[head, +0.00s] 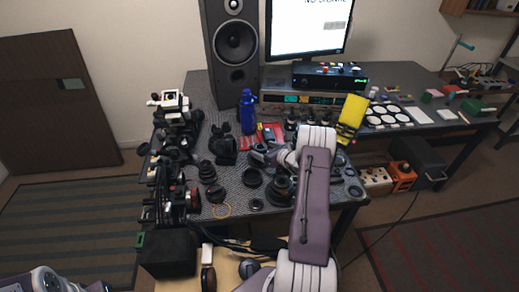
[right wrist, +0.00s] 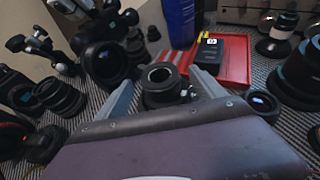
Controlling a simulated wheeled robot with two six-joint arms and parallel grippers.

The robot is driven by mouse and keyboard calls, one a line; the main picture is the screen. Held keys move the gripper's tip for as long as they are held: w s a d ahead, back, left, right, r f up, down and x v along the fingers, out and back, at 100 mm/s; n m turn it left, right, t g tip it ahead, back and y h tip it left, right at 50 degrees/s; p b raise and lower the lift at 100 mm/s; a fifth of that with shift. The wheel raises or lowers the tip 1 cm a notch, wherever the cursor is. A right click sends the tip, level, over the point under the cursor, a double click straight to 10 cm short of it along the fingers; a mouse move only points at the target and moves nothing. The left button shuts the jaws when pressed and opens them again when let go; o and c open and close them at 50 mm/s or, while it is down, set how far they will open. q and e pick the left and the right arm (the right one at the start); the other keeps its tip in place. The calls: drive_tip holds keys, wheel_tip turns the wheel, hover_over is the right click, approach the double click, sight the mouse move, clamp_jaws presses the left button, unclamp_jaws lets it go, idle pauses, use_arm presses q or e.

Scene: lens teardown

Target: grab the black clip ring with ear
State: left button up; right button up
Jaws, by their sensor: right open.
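A short black ring-shaped part (right wrist: 160,78) stands between the two fingers of my right gripper (right wrist: 163,84) in the right wrist view. It has a round opening on top and a small projection at its lower right, which looks like the clip ring with its ear, though I cannot be sure. The fingers are open on either side of it, and I see no clear contact. In the head view my right gripper (head: 264,154) is low over the patterned bench, and my arm hides much of this spot. My left gripper is not in view.
A red tray (right wrist: 237,62) with a black box lies just behind the ring, beside a blue bottle (right wrist: 181,22). Black lens parts (right wrist: 58,97) crowd the left, and a small lens (right wrist: 262,103) lies to the right. A yellow object (head: 352,117) stands right of my arm.

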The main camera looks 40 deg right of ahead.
drive_tip(key=shift+x, duration=0.85)
drive_tip(key=shift+s, duration=0.1)
drive_tip(key=c, duration=1.4)
drive_tip(key=shift+r, duration=0.1)
drive_tip(key=r, duration=0.2)
drive_tip(key=d+r, duration=0.1)
drive_tip(key=r, duration=0.1)
drive_tip(key=shift+s+r, duration=0.1)
drive_tip(key=shift+r, duration=0.15)
drive_tip(key=s+d+r, duration=0.1)
drive_tip(key=d+r, duration=0.1)
drive_tip(key=d, duration=0.1)
drive_tip(key=s+d+r, duration=0.1)
drive_tip(key=d+r, duration=0.1)
drive_tip(key=d, duration=0.2)
drive_tip(key=s+d+r, duration=0.1)
drive_tip(key=d+r, duration=0.1)
drive_tip(key=d, duration=0.1)
drive_tip(key=shift+d+r, duration=0.15)
